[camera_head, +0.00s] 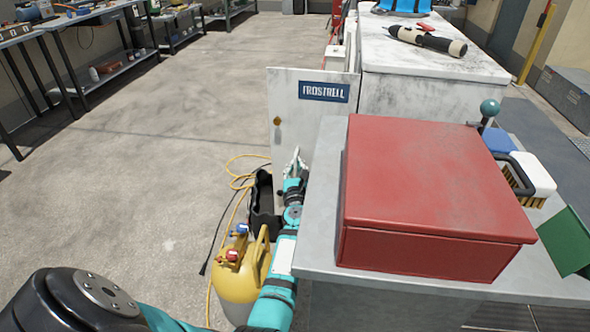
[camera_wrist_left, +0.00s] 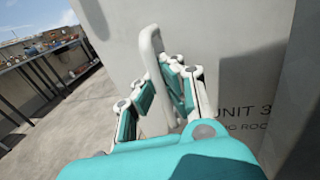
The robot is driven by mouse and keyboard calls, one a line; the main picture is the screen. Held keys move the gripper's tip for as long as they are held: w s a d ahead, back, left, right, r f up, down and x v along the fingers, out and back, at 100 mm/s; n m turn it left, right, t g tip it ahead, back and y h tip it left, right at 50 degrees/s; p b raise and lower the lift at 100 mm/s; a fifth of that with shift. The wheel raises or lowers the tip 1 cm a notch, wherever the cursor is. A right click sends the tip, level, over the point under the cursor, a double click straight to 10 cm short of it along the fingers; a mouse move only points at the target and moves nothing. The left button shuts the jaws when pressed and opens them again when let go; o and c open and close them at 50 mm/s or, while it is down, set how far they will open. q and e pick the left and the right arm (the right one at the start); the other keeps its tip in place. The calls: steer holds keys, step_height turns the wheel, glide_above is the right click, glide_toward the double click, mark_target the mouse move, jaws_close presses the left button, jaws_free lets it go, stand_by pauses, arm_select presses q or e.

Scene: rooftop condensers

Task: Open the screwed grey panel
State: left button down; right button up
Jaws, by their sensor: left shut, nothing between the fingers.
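The light grey panel (camera_head: 310,100) carries a blue FROSTRELL label and stands out to the left of the white cabinet (camera_head: 430,80). In the left wrist view a grey panel face (camera_wrist_left: 235,60) with "UNIT 3" lettering fills the right side. A pale upright handle (camera_wrist_left: 149,60) stands in front of it. My left gripper (camera_head: 297,162) is low against the panel in the head view; in the wrist view its fingers (camera_wrist_left: 165,92) are beside the handle, shut with nothing held. Whether they touch it I cannot tell. No screws are clearly visible. My right gripper is not in view.
A red box (camera_head: 430,190) sits on a grey top (camera_head: 325,235) to the right of my left arm. A yellow cylinder (camera_head: 240,275) and a black open bag (camera_head: 264,205) stand close to its left. A power driver (camera_head: 428,40) lies on the cabinet. The left floor is clear.

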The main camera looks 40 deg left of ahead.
arm_select(q)
steer(key=shift+s+d+r, duration=0.1)
steer(key=shift+s+d, duration=0.1)
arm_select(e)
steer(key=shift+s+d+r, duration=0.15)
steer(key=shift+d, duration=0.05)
arm_select(q)
steer(key=c, duration=2)
jaws_free()
steer(key=o, duration=0.3)
steer(key=shift+o, duration=0.2)
steer(key=shift+s, duration=0.1)
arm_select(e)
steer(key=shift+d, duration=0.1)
